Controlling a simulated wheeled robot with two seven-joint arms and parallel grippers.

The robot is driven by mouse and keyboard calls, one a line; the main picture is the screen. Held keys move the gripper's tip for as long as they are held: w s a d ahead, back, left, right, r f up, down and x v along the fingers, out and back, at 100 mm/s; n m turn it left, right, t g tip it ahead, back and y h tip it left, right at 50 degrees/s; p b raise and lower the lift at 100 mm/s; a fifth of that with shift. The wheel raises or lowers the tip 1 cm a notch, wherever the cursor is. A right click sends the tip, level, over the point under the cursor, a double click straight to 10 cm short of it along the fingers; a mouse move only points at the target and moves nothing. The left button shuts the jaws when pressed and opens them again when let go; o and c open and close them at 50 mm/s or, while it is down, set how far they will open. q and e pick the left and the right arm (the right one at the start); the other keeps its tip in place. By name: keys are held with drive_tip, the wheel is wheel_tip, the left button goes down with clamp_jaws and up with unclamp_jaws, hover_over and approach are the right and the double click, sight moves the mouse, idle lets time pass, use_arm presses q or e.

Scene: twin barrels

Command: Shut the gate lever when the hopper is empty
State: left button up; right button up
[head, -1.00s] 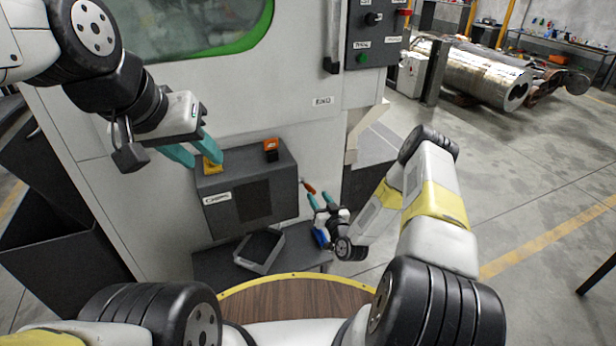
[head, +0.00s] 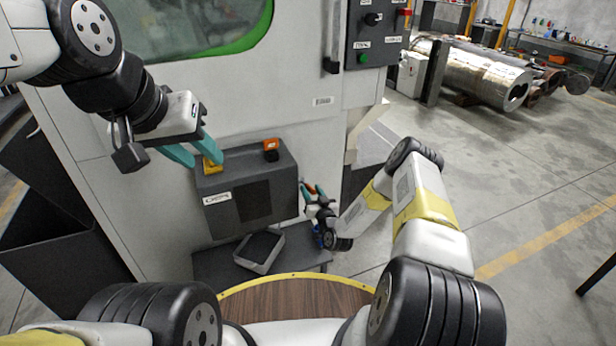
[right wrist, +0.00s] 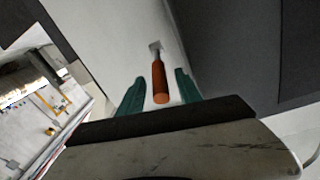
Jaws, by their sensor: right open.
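The gate lever, with an orange-red handle (head: 309,188), sticks out beside the right side of a dark grey box (head: 240,205). My right gripper (head: 314,191) is open with its teal fingers at the handle. In the right wrist view, the handle (right wrist: 159,84) lies between the two fingers (right wrist: 160,80), with gaps on both sides. My left gripper (head: 207,160) holds its teal fingers apart above the box's left top edge, by a yellow piece (head: 212,167). Whether it touches that piece is unclear. I cannot identify the hopper or see its contents.
An orange piece (head: 271,146) sits on the box top. The pale machine wall (head: 170,210) rises behind. Open floor lies to the right.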

clamp_jaws()
idle(1.4)
